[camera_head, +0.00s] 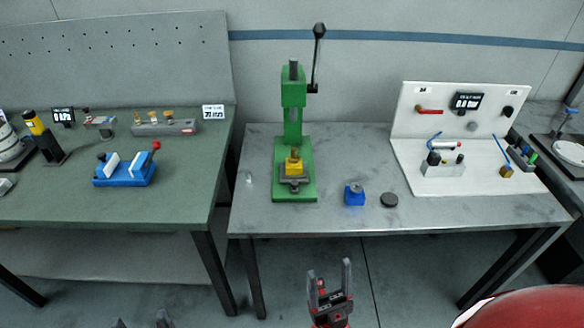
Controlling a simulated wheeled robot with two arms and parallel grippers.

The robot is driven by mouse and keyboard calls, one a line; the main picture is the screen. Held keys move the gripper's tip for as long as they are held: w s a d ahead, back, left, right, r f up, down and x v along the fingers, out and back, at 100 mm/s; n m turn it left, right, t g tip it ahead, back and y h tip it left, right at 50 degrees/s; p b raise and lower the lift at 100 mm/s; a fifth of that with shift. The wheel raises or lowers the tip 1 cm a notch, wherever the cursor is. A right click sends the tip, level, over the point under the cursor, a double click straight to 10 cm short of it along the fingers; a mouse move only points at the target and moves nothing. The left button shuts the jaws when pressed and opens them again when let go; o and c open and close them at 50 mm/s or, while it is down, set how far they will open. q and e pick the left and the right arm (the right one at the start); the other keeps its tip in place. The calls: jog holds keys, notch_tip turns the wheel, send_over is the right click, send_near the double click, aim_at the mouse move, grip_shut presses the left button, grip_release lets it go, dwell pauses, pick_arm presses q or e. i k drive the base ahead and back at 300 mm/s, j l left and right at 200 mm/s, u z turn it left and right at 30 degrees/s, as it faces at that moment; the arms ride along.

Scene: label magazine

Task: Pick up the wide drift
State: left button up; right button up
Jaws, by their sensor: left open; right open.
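No single part can be surely told as the wide drift at this size. A grey rack (165,128) on the left bench holds three small brass-topped pieces upright, of differing width. A small pale pin-like piece (249,177) stands on the middle table, left of the green press (308,180). My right gripper (331,272) is open and empty, in front of the middle table's front edge. My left gripper (141,321) shows only its fingertips at the bottom edge, apart and in front of the left bench; the rest of it is out of frame.
A yellow block with a brass top (293,164) sits on the press base. A blue block (354,195) and a dark disc (389,200) lie right of it. A blue vise (125,171) stands on the left bench. A white panel station (410,115) stands right.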

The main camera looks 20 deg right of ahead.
aim_at(293, 158)
jog(key=i+j+z, duration=0.15)
jog(key=z, duration=0.25)
jog(key=i+j+z, duration=0.1)
jog(key=j+z, duration=0.25)
jog(key=i+j+z, duration=0.1)
jog(key=j+z, duration=0.15)
jog(key=z, duration=0.15)
